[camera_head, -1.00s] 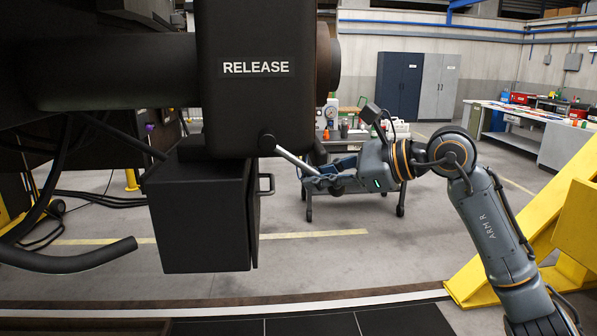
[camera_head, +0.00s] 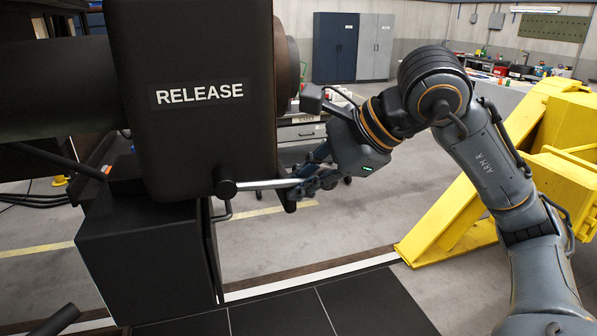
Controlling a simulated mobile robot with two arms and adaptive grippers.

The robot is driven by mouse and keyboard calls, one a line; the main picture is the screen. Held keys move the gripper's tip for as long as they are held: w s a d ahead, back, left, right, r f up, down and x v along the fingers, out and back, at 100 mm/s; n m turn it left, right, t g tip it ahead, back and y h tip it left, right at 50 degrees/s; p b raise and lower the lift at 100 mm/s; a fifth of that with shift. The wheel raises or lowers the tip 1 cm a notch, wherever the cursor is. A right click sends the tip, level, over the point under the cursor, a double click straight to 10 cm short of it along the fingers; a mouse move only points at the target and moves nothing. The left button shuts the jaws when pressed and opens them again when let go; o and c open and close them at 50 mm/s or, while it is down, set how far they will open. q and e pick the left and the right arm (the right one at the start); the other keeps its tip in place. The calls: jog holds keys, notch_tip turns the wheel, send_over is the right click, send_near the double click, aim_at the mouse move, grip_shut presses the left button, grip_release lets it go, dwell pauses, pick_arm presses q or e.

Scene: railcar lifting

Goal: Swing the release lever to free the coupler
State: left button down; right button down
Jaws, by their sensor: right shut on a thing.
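The black coupler (camera_head: 195,60) fills the left of the head view and bears a white RELEASE label (camera_head: 199,93). The release lever (camera_head: 262,184) is a slim metal rod. It runs from a round dark pivot (camera_head: 226,188) at the coupler's lower right corner and points right, nearly level. My right gripper (camera_head: 305,183) is shut on the lever's outer end, and its fingers hide part of that end. My left gripper is not in view.
A black box (camera_head: 145,260) with a side handle hangs below the coupler. A yellow frame (camera_head: 470,215) stands behind my right arm. A cart (camera_head: 302,132) and cabinets (camera_head: 353,47) stand farther back. Open floor lies between them.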

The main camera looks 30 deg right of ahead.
jog(key=shift+r, duration=0.1)
jog(key=c, duration=1.4)
grip_release()
jog(key=shift+o, duration=0.2)
jog(key=shift+r, duration=0.1)
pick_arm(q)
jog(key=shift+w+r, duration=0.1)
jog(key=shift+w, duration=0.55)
pick_arm(e)
jog(key=v, duration=1.2)
